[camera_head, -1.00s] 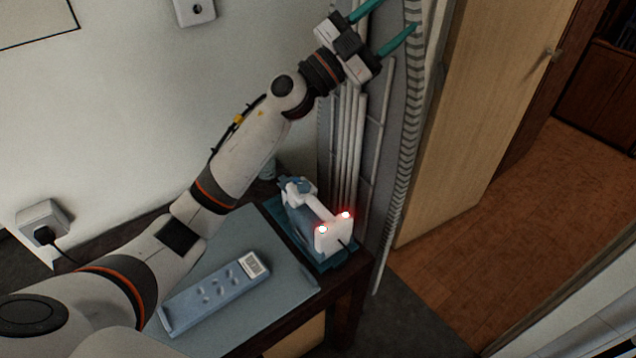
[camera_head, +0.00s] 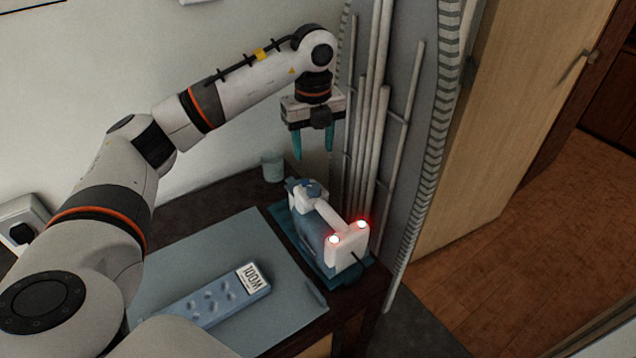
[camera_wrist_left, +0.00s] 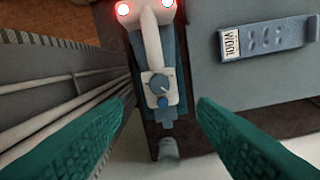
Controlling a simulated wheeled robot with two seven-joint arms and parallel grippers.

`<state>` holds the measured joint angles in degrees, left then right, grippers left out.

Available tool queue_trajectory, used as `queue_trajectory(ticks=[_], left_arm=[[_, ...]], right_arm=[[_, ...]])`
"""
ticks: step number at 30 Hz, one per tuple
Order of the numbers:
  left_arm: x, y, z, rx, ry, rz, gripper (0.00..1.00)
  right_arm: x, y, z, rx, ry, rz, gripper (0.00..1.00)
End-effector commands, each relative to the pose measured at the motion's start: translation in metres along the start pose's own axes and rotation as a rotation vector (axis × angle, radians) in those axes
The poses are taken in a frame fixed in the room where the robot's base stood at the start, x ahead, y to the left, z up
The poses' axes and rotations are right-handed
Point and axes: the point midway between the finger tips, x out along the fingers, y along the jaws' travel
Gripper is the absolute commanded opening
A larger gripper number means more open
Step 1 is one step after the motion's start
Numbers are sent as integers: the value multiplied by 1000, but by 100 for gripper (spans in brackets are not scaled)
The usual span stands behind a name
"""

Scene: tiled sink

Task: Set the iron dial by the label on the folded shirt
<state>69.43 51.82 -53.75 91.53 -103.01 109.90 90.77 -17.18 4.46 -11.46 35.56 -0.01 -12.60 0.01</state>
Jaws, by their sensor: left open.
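The iron (camera_head: 328,226) stands on a teal mat (camera_head: 350,274) at the right end of the dark table, its two red lights lit. In the left wrist view its dial (camera_wrist_left: 158,84), blue-grey with a light pointer, shows on the white body (camera_wrist_left: 152,45). The folded shirt (camera_head: 205,300) is a flat blue bundle with a white label (camera_head: 252,277) that reads WOOL; the label also shows in the left wrist view (camera_wrist_left: 231,45). My left gripper (camera_head: 312,157) points down, open and empty, above the far end of the iron, apart from it. My right gripper is not in view.
A grey pad (camera_head: 235,240) lies under the shirt. A small glass (camera_head: 272,167) stands on the table's back edge, near the iron's far end. Ironing board and pale poles (camera_head: 372,110) lean close at the right. A wall socket (camera_head: 20,230) is at the left.

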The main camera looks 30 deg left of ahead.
Motion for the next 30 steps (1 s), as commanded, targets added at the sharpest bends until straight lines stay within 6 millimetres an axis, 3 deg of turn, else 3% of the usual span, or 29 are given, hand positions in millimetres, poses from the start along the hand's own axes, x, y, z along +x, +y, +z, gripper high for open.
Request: queue_trajectory(ticks=[15, 21, 30], left_arm=[[93, 1, 2, 3, -4, 1, 53], [108, 1, 2, 4, -4, 3, 53], [110, 1, 2, 5, -4, 4, 51]], right_arm=[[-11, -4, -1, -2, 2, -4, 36], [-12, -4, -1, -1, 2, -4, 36], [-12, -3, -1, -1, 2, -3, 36]])
